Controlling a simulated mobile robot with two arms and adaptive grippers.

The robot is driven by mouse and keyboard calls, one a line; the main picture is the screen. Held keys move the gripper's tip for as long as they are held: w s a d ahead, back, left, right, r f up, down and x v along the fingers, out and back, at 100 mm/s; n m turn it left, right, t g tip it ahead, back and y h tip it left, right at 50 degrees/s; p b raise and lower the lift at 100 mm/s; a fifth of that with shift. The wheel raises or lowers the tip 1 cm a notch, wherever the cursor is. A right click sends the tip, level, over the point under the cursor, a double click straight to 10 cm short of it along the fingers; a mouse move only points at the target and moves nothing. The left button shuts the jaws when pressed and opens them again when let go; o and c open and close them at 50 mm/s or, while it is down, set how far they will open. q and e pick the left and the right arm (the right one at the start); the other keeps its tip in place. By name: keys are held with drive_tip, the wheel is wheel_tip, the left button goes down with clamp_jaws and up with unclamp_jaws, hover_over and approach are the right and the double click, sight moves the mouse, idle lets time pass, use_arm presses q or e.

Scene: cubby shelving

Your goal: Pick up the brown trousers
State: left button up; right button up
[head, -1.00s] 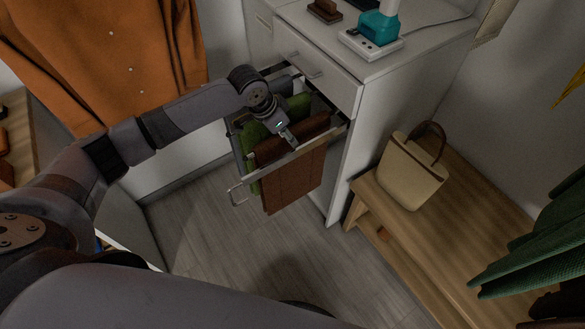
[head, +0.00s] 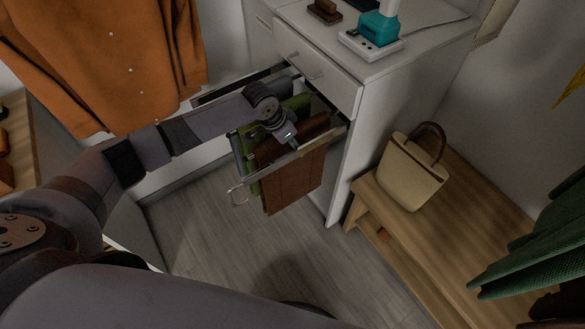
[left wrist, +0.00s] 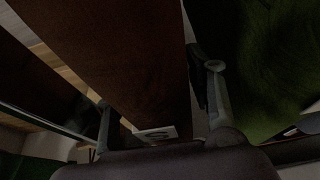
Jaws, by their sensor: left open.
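The brown trousers (head: 292,180) hang folded over a rail in the pulled-out rack of the white cabinet. My left gripper (head: 290,146) is over the top of the rack, at the brown trousers. In the left wrist view the brown cloth (left wrist: 120,50) runs between the two open fingers of the left gripper (left wrist: 158,105), with a small white label at its lower end. Green cloth (left wrist: 245,70) lies outside the right-hand finger. The fingertips are mostly hidden in the head view. My right gripper is not in view.
Green trousers (head: 246,158) hang beside the brown ones. The rack's metal front handle (head: 238,196) sticks out to the left. A wooden bench (head: 455,220) with a beige bag (head: 410,172) stands to the right. An orange shirt (head: 110,60) hangs upper left. The floor in front is clear.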

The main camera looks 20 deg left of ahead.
use_arm(q)
drive_tip(key=shift+f, duration=0.1)
idle(0.3)
clamp_jaws()
idle(0.4)
